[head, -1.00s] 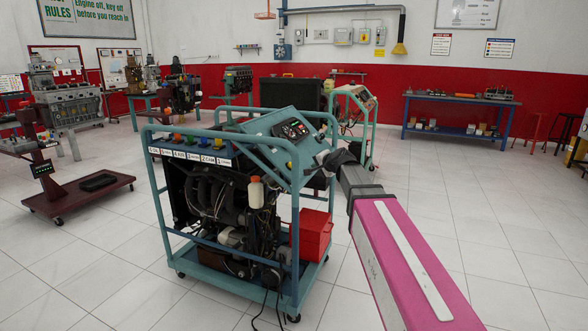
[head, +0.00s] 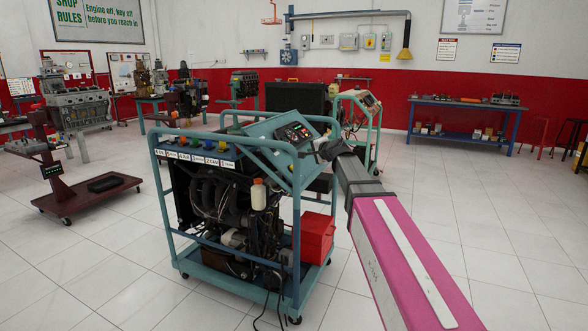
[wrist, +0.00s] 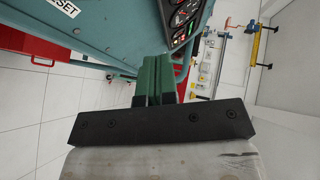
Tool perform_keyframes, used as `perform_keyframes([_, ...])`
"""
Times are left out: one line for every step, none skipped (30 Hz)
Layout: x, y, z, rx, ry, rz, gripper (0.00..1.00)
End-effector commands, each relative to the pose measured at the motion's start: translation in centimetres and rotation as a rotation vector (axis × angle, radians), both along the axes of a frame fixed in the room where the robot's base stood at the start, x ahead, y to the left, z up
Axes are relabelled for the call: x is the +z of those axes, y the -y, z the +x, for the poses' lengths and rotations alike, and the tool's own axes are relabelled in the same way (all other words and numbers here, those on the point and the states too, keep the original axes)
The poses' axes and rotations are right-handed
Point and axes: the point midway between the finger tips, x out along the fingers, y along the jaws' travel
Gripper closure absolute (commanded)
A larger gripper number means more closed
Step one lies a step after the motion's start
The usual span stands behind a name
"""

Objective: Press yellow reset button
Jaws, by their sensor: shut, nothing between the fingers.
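The teal engine trainer (head: 293,235) stands in the middle of the head view, with a sloped control panel (head: 262,126) on top. A small yellow spot, perhaps the reset button (head: 291,168), shows on the panel's near side, too small to be sure. My gripper is at the panel's right edge in the head view, its fingers unclear there. In the wrist view my gripper (wrist: 157,82) is shut and empty, its green fingers close together below the teal panel (wrist: 120,30). A white label ending in "SET" (wrist: 58,5) shows at top left. No yellow button shows in the wrist view.
A red box (head: 317,236) sits on the trainer's lower deck. Teal frame rails surround the engine. A blue workbench (head: 465,118) stands by the far wall. The tiled floor at right is clear.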

Motion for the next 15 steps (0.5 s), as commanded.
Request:
perform_keyframes([-0.5, -0.4, 0.2, 0.001, -0.002, 0.0, 1.0])
perform_keyframes([-0.8, -0.7, 0.3, 0.001, -0.002, 0.0, 1.0])
perform_keyframes([-1.2, -1.0, 0.4, 0.001, -0.002, 0.0, 1.0])
perform_keyframes([-1.5, -1.3, 0.5, 0.001, -0.002, 0.0, 1.0])
perform_keyframes([-1.8, -1.5, 0.6, 0.002, -0.002, 0.001, 1.0])
perform_keyframes([-2.2, -1.9, 0.7, 0.001, -0.002, 0.0, 1.0])
perform_keyframes([-2.4, -2.1, 0.8, 0.001, -0.002, 0.0, 1.0])
perform_keyframes([-2.7, -2.3, 0.9, 0.001, -0.002, 0.0, 1.0])
perform_keyframes([-3.1, -2.6, 1.0, 0.001, -0.002, 0.0, 1.0])
perform_keyframes([-3.4, -2.8, 1.1, 0.001, -0.003, 0.0, 1.0])
perform_keyframes([-3.7, -3.0, 1.2, 0.002, -0.002, -0.001, 1.0])
perform_keyframes([-4.0, -3.3, 1.3, 0.001, -0.002, -0.001, 1.0])
perform_keyframes([-4.2, -3.5, 1.3, 0.001, -0.001, -0.001, 1.0])
perform_keyframes([-4.4, -3.7, 1.4, 0.001, -0.001, -0.001, 1.0])
perform_keyframes([-4.7, -4.0, 1.5, 0.001, -0.001, -0.001, 1.0])
